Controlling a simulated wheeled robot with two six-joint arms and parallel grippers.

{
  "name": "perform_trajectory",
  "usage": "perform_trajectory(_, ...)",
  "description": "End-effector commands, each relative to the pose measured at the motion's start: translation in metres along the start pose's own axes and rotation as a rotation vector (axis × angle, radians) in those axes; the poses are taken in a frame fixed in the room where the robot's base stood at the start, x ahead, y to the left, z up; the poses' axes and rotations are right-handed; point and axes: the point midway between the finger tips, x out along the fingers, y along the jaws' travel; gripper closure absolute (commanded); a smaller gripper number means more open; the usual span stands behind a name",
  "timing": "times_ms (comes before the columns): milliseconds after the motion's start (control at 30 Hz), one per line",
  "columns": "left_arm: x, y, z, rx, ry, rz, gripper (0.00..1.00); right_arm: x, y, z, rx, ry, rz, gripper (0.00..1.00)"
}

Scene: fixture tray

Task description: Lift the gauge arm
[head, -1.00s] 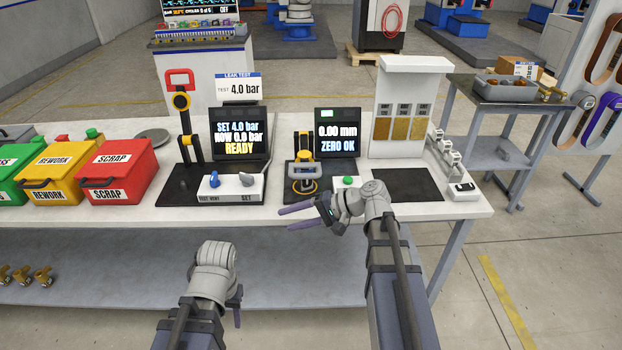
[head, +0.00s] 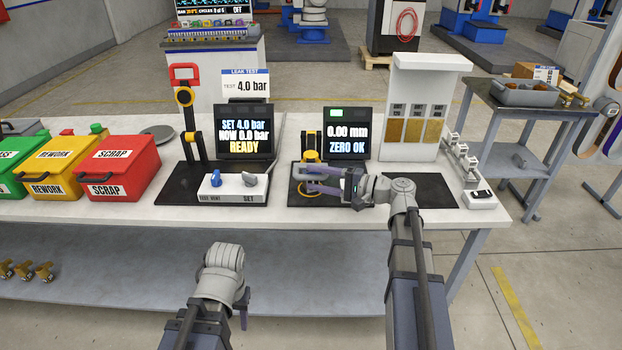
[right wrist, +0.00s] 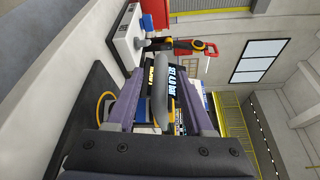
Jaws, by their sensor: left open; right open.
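The gauge (head: 310,150) is a small yellow and black stand on a dark base plate, left of the screen reading "0.00 mm ZERO OK". Its arm is partly hidden behind my right gripper's fingers. My right gripper (head: 308,179) is open at the front of the gauge, its fingers pointing left. In the right wrist view, a grey rounded bar (right wrist: 158,92), apparently the gauge arm's handle, lies between the two open purple fingers (right wrist: 160,100); I cannot tell whether they touch it. A yellow ring (right wrist: 104,108) shows beside the fingers. My left gripper (head: 243,318) is open and empty, low in front of the bench.
The leak-test stand (head: 190,130) with a red handle and a white control box (head: 232,187) stand left of the gauge. Red, yellow and green bins fill the bench's left. A dark mat (head: 435,190) and white sample rack (head: 415,140) are to the right.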

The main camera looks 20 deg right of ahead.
Motion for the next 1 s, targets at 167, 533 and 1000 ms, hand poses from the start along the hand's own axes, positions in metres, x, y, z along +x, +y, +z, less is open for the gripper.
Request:
perform_trajectory(167, 0.002, 0.000, 0.000, 0.000, 0.000, 0.000, 0.50, 0.015, 0.000, 0.000, 0.000, -0.001, 0.001, 0.48)
perform_trajectory(533, 0.002, 0.000, 0.000, 0.000, 0.000, 0.000, 0.50, 0.018, 0.000, 0.000, 0.000, 0.000, 0.000, 0.51)
perform_trajectory(1000, 0.002, 0.000, 0.000, 0.000, 0.000, 0.000, 0.50, 0.018, 0.000, 0.000, -0.001, 0.000, 0.001, 1.00)
